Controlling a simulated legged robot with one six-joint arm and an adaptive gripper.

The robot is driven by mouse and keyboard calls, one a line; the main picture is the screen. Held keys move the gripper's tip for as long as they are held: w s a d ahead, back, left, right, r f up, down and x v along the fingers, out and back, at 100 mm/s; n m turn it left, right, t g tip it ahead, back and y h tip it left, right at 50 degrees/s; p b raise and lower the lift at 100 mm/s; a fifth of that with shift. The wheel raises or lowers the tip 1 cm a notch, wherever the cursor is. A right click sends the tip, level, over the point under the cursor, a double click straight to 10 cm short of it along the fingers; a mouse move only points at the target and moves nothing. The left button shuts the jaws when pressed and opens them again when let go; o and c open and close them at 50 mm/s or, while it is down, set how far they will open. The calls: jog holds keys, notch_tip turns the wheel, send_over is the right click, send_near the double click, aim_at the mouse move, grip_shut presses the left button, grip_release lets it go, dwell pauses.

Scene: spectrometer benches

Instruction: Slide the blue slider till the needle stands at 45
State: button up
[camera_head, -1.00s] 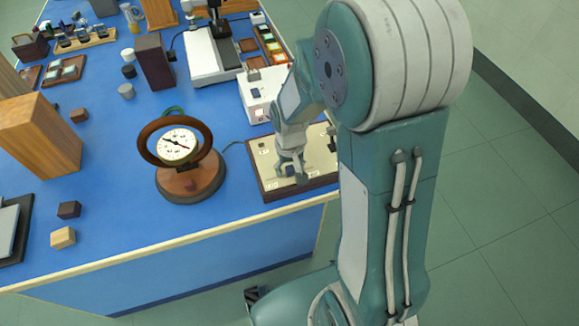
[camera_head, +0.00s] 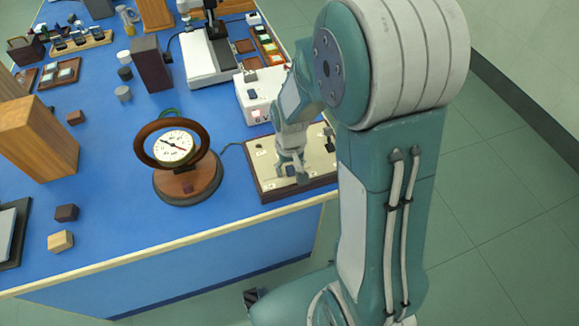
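A round white dial (camera_head: 174,147) with a dark needle stands in a brown ring on a round wooden base (camera_head: 190,182). The needle runs from upper left to lower right; its numbers are too small to read. To its right lies a flat panel (camera_head: 317,165) with a pale plate and wooden edge, joined by a cable. My gripper (camera_head: 293,174) points down over the panel, at its front left part. My gripper hides what is under it, and I cannot make out the blue slider. Whether the fingers are open or shut is too small to tell.
A white box (camera_head: 259,92) stands just behind the panel. A dark upright block (camera_head: 152,63) and small cylinders stand behind the dial. A tall wooden block (camera_head: 38,138) and small cubes are at the left. The blue table (camera_head: 120,190) is clear between them.

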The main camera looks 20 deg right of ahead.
aim_at(290, 167)
notch_tip(290, 167, up, 12)
dwell(0.6)
jog(key=shift+w, duration=0.1)
jog(key=s+r+t, duration=0.5)
jog(key=s+r, duration=0.6)
jog(key=s, duration=0.3)
jog(key=shift+s+a+t, duration=0.2)
jog(key=shift+a+t, duration=0.1)
jog(key=shift+a, duration=0.15)
